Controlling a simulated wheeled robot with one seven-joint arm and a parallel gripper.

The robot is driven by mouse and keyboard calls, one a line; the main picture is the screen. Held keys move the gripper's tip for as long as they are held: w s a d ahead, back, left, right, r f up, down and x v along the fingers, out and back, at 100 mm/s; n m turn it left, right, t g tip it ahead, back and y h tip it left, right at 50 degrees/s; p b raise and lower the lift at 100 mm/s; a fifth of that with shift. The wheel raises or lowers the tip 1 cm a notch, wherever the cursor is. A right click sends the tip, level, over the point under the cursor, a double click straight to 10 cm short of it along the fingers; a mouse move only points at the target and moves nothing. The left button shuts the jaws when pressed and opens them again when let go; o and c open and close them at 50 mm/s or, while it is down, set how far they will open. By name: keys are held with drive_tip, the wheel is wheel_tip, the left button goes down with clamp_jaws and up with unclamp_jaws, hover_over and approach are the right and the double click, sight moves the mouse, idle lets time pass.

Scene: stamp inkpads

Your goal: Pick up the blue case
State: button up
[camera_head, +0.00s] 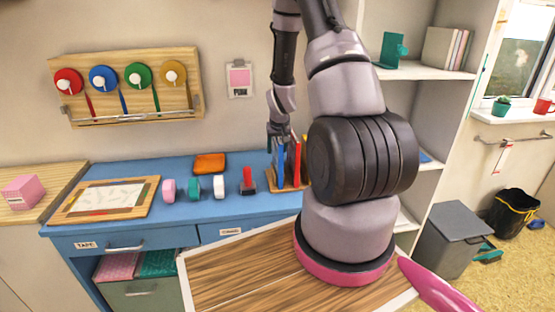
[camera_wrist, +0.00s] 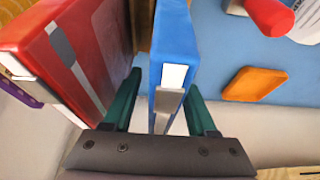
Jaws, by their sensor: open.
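The blue case (camera_wrist: 174,52) stands upright like a thin book in the wrist view, with a white label and a grey clip on its near edge. My gripper (camera_wrist: 160,95) is open, with one teal finger on each side of the case and gaps visible beside it. In the head view the blue case (camera_head: 281,163) stands in a wooden rack (camera_head: 289,185) at the right end of the blue counter. My gripper (camera_head: 279,130) is above it there, partly hidden by my arm. A red case (camera_wrist: 85,50) stands close on the left in the wrist view.
An orange pad (camera_wrist: 254,84) lies on the counter in the wrist view. A red-handled stamp (camera_head: 248,181) and several coloured stamps stand left of the rack. A white shelf unit (camera_head: 400,72) rises to the right. The back wall is close behind.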

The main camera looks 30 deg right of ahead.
idle(0.3)
clamp_jaws()
